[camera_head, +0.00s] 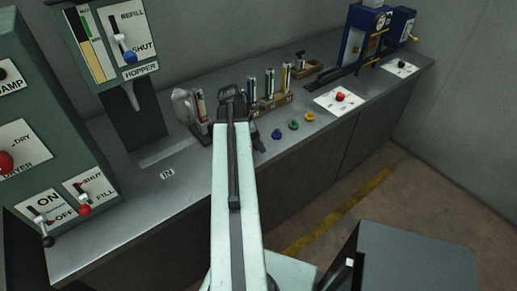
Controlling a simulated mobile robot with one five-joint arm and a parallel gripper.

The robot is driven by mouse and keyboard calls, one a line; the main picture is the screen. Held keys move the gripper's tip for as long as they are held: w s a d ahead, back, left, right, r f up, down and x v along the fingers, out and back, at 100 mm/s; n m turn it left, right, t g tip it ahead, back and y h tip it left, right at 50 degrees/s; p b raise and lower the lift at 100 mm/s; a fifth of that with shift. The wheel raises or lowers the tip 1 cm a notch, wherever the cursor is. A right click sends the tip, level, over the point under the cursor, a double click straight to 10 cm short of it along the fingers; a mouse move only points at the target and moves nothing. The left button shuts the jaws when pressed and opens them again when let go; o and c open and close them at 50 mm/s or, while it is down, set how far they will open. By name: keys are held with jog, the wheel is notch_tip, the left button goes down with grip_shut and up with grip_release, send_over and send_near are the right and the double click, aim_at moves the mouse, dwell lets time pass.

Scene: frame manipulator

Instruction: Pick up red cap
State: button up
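I cannot make out a loose red cap for certain. My pale arm reaches up the middle of the view.
The grey bench (190,183) runs from lower left to upper right. A rack of tubes (268,98) stands behind the caps. A green hopper machine (125,45) and control cabinet (50,130) stand left, blue machines (362,35) at the far right. A dark box (415,260) stands lower right.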

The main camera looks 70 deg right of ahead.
jog(key=shift+s+f, duration=0.1)
jog(key=shift+f, duration=0.15)
jog(key=c, duration=1.4)
jog(key=shift+r, duration=0.1)
